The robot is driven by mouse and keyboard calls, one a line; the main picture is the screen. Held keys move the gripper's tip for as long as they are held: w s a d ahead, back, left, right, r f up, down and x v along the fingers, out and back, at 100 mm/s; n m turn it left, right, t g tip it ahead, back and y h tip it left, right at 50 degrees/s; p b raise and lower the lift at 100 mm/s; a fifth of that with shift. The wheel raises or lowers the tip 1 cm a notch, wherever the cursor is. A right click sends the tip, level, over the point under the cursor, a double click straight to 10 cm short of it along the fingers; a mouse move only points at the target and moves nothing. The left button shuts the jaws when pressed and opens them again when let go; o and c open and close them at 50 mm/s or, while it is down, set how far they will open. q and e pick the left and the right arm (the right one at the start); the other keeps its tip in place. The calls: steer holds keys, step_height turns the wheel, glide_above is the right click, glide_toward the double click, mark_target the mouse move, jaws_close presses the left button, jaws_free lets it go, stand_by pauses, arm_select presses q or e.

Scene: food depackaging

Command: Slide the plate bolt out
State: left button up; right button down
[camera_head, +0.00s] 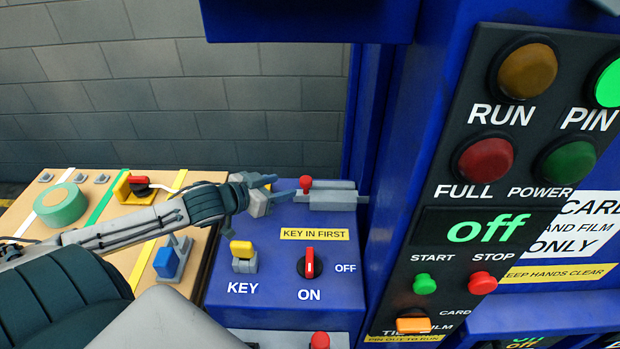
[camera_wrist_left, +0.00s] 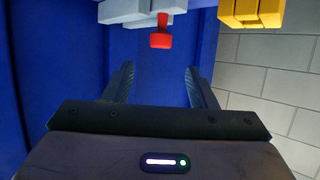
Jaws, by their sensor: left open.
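The plate bolt is a grey bar with a red knob (camera_head: 306,182), lying in a grey housing (camera_head: 335,197) on top of the blue key box, against the blue machine. In the left wrist view the red knob (camera_wrist_left: 160,39) hangs below the grey bar (camera_wrist_left: 138,10), ahead of the fingers and roughly between their lines. My left gripper (camera_head: 282,188) is open, its fingertips just left of the knob. The wrist view shows a gap between the knob and my fingers (camera_wrist_left: 160,82), with nothing held. My right gripper is out of view.
The blue box carries a yellow key (camera_head: 242,249) and a red switch (camera_head: 310,264). The machine's button panel (camera_head: 490,180) rises on the right. A table (camera_head: 120,230) on the left holds a green tape roll (camera_head: 61,205) and a blue-handled part (camera_head: 168,262).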

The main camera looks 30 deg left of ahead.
mark_target(304, 181)
arm_select(q)
steer(key=b+x, duration=0.1)
steer(key=x, duration=0.3)
steer(key=shift+w+a+f, duration=0.15)
steer(key=shift+w, duration=0.05)
steer(key=shift+w+f, duration=0.1)
steer(key=shift+w, duration=0.2)
steer(key=shift+w+d+f, duration=0.1)
steer(key=shift+w+d, duration=0.2)
steer(key=shift+w, duration=0.05)
steer(key=p+x, duration=0.1)
steer(key=x, duration=0.1)
steer(key=shift+w+d+f, duration=0.1)
steer(key=shift+w+d, duration=0.05)
steer(key=shift+w, duration=0.25)
steer(key=shift+x, duration=0.75)
steer(key=shift+f, duration=0.2)
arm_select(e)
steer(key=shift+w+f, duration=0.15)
arm_select(q)
steer(key=shift+c, duration=0.4)
